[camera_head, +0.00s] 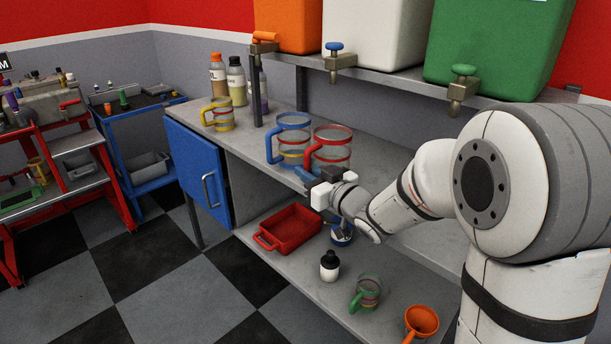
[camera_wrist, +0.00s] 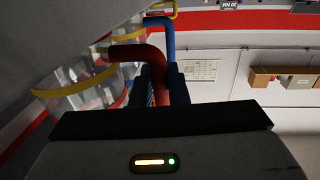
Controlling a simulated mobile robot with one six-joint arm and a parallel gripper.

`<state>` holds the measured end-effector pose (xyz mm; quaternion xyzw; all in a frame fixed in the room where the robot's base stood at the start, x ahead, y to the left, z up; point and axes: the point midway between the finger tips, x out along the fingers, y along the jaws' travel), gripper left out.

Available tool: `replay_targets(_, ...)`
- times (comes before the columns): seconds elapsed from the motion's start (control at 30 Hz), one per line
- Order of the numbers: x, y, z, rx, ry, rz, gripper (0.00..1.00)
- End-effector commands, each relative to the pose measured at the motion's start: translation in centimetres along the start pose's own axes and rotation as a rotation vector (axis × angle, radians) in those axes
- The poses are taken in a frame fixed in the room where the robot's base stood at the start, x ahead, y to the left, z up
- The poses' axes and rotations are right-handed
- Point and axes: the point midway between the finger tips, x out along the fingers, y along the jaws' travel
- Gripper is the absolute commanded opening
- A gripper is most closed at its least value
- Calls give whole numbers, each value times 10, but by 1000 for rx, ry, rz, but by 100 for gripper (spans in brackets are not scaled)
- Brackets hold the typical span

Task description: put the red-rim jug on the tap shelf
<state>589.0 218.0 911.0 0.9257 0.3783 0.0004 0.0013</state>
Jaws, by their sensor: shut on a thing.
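The red-rim jug (camera_head: 336,148) is clear with a red handle, at the bench top under the taps in the head view. My gripper (camera_head: 318,184) is shut on its handle at the near side. In the wrist view the red handle (camera_wrist: 152,52) runs between the jaws of my gripper (camera_wrist: 162,85), and the clear jug body (camera_wrist: 85,97) shows at left. I cannot tell whether the jug's base touches the bench top (camera_head: 240,134). A raised shelf (camera_head: 393,79) carries orange, white and green tanks with taps. My arm hides part of the bench.
A blue-rim jug (camera_head: 291,140) stands close left of the red-rim jug. A yellow-rim jug (camera_head: 218,114) and several bottles (camera_head: 237,82) stand farther left, near a shelf post (camera_head: 256,98). The lower shelf holds a red tray (camera_head: 289,229), a dark-capped bottle (camera_head: 329,266), a green-rim jug (camera_head: 367,292) and an orange funnel (camera_head: 421,319).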

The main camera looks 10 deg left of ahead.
Motion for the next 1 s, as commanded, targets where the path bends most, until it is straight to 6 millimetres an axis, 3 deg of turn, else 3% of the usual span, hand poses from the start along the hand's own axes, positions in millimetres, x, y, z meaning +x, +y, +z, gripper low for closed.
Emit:
replay_targets(0.33,0,0,3,-2,3,-1,0)
replay_targets(0.37,0,-1,2,-1,1,-1,16)
replay_targets(0.6,0,-1,2,-1,1,-2,36)
replay_targets(0.93,1,-1,-4,-1,1,-2,36)
replay_targets(1.0,-9,0,-2,-1,0,0,36)
